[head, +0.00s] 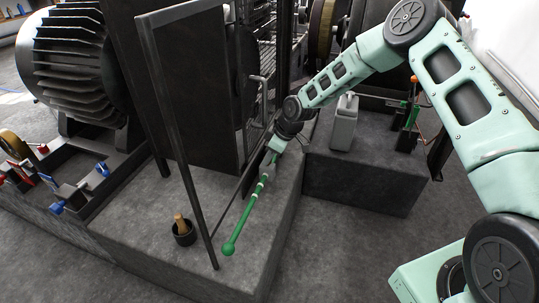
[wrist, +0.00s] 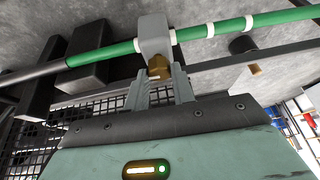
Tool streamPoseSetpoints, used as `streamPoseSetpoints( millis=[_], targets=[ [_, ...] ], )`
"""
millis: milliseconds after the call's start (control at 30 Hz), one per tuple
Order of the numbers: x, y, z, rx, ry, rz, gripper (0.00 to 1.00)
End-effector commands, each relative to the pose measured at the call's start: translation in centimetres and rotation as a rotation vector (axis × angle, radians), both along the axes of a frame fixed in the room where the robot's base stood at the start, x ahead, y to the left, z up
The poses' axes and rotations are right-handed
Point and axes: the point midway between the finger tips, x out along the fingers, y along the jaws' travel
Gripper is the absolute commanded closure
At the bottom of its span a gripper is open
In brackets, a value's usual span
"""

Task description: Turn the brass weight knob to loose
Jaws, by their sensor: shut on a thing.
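The brass weight knob (wrist: 158,66) sticks out of a grey block-shaped weight (wrist: 154,34) in the wrist view. The weight sits around a green rod with white bands (wrist: 232,27). My gripper (wrist: 160,79) is shut on the knob, with a grey finger on each side of it. In the head view my gripper (head: 273,152) is at the upper part of the green rod (head: 248,208), which slants down to a green ball end. The knob is too small and covered to make out there. I cannot tell how far it is turned.
A dark upright frame (head: 178,130) stands left of the rod, with wire mesh behind. A black cup with a wooden handle (head: 183,233) stands on the grey plinth. A finned motor (head: 75,60) is at left.

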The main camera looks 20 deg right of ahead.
Motion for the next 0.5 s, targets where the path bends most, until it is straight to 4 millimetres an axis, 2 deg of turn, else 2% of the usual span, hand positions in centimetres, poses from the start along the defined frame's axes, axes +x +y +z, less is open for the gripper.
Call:
streamPoseSetpoints(
  millis=[133,167,200,233,500],
  targets=[
    [-0.11,-0.09,-0.18,-0.003,0.003,0.001,0.98],
    [-0.11,-0.10,-0.19,-0.003,0.003,0.001,0.67],
    [-0.11,-0.09,-0.18,-0.003,0.003,0.001,0.56],
    [-0.10,-0.09,-0.17,-0.003,0.003,0.001,0.53],
    [-0.06,-0.06,-0.01,-0.002,0.001,0.000,0.53]
  ],
)
